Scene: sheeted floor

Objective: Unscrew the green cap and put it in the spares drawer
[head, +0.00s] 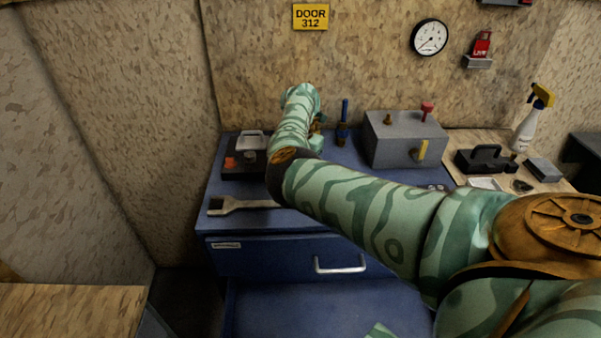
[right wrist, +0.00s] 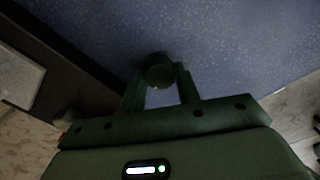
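My right arm reaches across the blue workbench. Its gripper (head: 317,142) is at the back of the bench, mostly hidden behind my forearm in the head view. In the right wrist view, the two fingers of my right gripper (right wrist: 160,85) stand on both sides of a dark green round cap (right wrist: 159,72) and appear to touch it. What the cap sits on is hidden. A blue drawer (head: 275,258) with a silver handle and a small label is in the bench front and looks shut; the label is too small to read. My left gripper is not in view.
A wrench (head: 242,205) lies at the bench's left front, with a dark tray (head: 243,168) behind it. A blue upright tool (head: 343,130) and a grey box (head: 404,140) with a yellow lever stand at the back. A spray bottle (head: 527,125) stands at right.

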